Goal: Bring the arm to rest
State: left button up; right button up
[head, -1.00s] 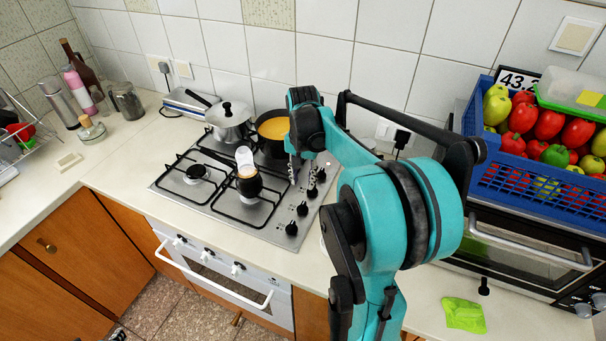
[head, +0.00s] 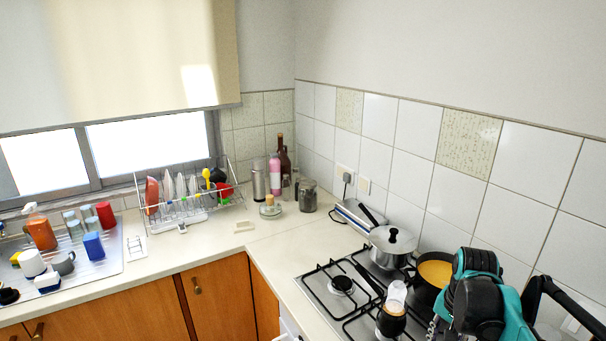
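My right arm (head: 483,296) is teal and black and comes in at the lower right of the head view, cut off by the picture's edge. It stands in front of the right part of the stove. A small grey part of my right gripper (head: 433,328) shows at the bottom edge, beside the arm. The rest of this gripper is hidden or out of frame, so I cannot tell whether it is open or holds anything. My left arm and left gripper are not in view.
On the stove (head: 318,289) are a lidded pot (head: 390,248), a pan with orange contents (head: 437,272) and a dark jar with a whitish top (head: 392,318). A dish rack (head: 188,200) and sink items stand left. The corner counter (head: 270,240) has free room.

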jog(key=s+a+f+n+t, duration=0.2)
jog(key=s+a+n, duration=0.3)
jog(key=a, duration=0.3)
jog(key=s+a+f+n+t+b, duration=0.1)
jog(key=s+a+n+t, duration=0.3)
jog(key=a, duration=0.5)
jog(key=shift+s+a+f+n, duration=0.2)
jog(key=shift+s+f+n, duration=0.3)
jog(key=shift+n, duration=0.2)
